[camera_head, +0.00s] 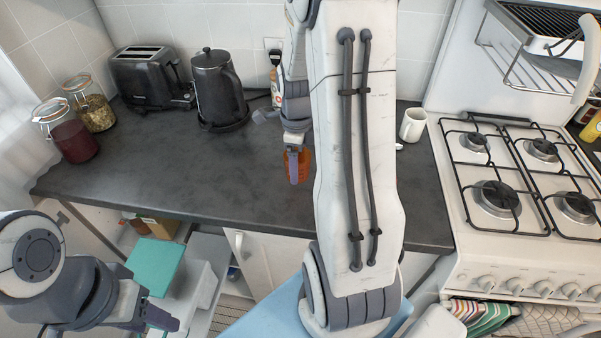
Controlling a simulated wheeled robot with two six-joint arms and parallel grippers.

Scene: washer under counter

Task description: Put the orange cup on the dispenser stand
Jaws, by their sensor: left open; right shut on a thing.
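The orange cup (305,168) is at the middle of the dark counter, partly hidden by my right gripper and arm. My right gripper (295,166) points down and is shut on the orange cup. I cannot tell whether the cup touches the counter or is held just above it. My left gripper (158,318) is open and empty at the lower left, in front of the counter and below its top. I cannot make out the dispenser stand; my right arm covers much of the counter's right part.
A black kettle (217,90), a toaster (150,78) and two jars (68,132) stand at the back left of the counter (190,165). A white mug (413,125) stands right of my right arm, near the gas stove (510,185). The counter's left middle is clear.

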